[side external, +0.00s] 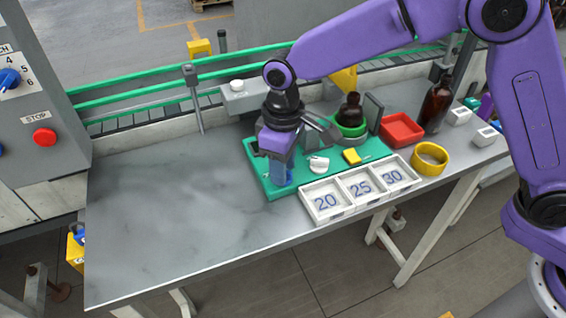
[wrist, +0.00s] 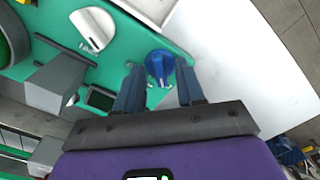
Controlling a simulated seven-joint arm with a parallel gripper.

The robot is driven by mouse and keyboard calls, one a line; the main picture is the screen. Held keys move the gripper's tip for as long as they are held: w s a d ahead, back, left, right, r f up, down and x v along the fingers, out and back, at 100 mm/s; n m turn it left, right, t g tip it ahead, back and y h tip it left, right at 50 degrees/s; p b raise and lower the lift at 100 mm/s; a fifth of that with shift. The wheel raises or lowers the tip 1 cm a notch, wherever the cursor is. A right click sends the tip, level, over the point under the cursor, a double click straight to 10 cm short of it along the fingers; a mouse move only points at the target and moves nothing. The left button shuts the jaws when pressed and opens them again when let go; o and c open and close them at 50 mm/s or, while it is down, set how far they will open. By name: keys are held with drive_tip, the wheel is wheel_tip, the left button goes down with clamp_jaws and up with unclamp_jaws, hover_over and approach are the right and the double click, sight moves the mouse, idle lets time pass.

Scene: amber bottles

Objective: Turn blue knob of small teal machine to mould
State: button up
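The small teal machine (side external: 258,165) is a flat teal base on the grey table, with a white dial (side external: 319,164) and a yellow block on it. In the wrist view its teal surface (wrist: 150,38) carries the white dial (wrist: 92,28) and the blue knob (wrist: 160,66). My gripper (wrist: 159,76) points down at the blue knob, with one dark blue finger on each side and small gaps showing. It is open. In the side view my gripper (side external: 281,174) covers most of the knob. I cannot read the word "mould" or any knob marking.
White trays (side external: 325,218) marked 20, 25 and 30 lie along the base's front. A dark bottle (side external: 351,110) stands on the machine; another amber bottle (side external: 437,105), a red tray (side external: 402,130) and a yellow ring (side external: 430,158) are right. The table's left half is clear.

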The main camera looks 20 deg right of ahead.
clamp_jaws()
drive_tip(key=shift+m, duration=0.4)
drive_tip(key=m, duration=0.3)
drive_tip(key=shift+m, duration=2.5)
unclamp_jaws()
